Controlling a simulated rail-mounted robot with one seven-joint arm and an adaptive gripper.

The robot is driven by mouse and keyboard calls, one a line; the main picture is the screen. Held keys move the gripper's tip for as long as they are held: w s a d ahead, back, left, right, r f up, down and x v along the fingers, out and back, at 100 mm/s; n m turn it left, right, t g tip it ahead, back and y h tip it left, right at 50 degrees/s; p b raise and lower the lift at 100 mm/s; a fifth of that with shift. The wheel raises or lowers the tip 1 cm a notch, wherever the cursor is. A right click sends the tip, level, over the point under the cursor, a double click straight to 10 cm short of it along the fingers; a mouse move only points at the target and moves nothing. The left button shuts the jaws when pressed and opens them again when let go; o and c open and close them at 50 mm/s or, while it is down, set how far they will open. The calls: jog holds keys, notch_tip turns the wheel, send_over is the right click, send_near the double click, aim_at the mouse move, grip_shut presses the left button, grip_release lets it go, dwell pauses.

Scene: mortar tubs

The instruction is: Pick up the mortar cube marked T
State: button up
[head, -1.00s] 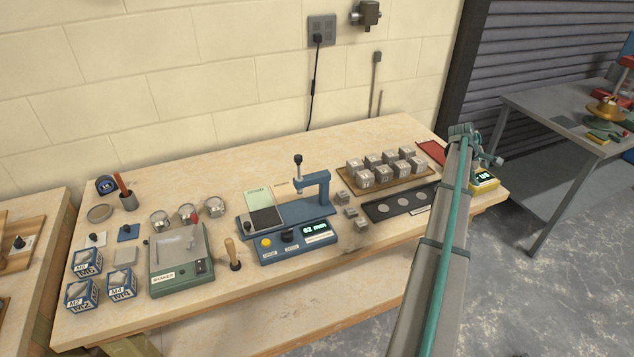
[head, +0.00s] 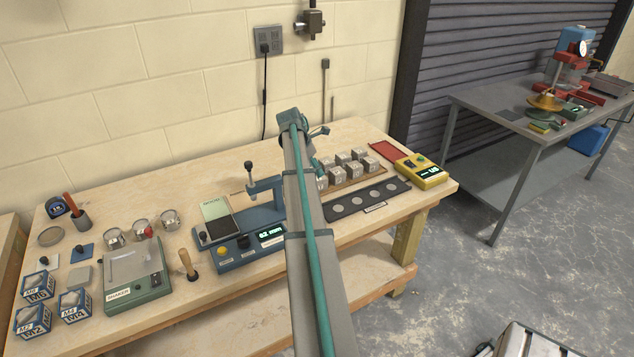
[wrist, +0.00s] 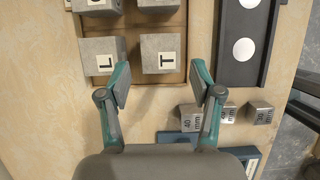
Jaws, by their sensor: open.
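The grey mortar cube marked T (wrist: 161,47) is at the upper middle of the wrist view, standing on a brown board (wrist: 150,18). My gripper (wrist: 162,80) is open, with one finger to each side of that cube's near end, short of it in the picture. The left fingertip is close to the gap between T and the cube marked L (wrist: 101,57). Nothing is between the fingers. In the head view, the group of cubes (head: 360,157) stands on its board behind my arm. I cannot read the letters there.
A dark strip with pale discs (head: 364,199) lies right of the cubes, also in the wrist view (wrist: 230,72). Small cubes marked in mm (wrist: 190,117) stand near the right finger. A blue press (head: 262,190) stands left of my arm. A yellow meter (head: 421,171) stands right.

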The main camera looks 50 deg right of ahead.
aim_at(319, 182)
jog(key=shift+p+x, duration=1.15)
jog(key=shift+x, duration=2)
jog(key=shift+a, duration=0.15)
jog(key=c, duration=1.1)
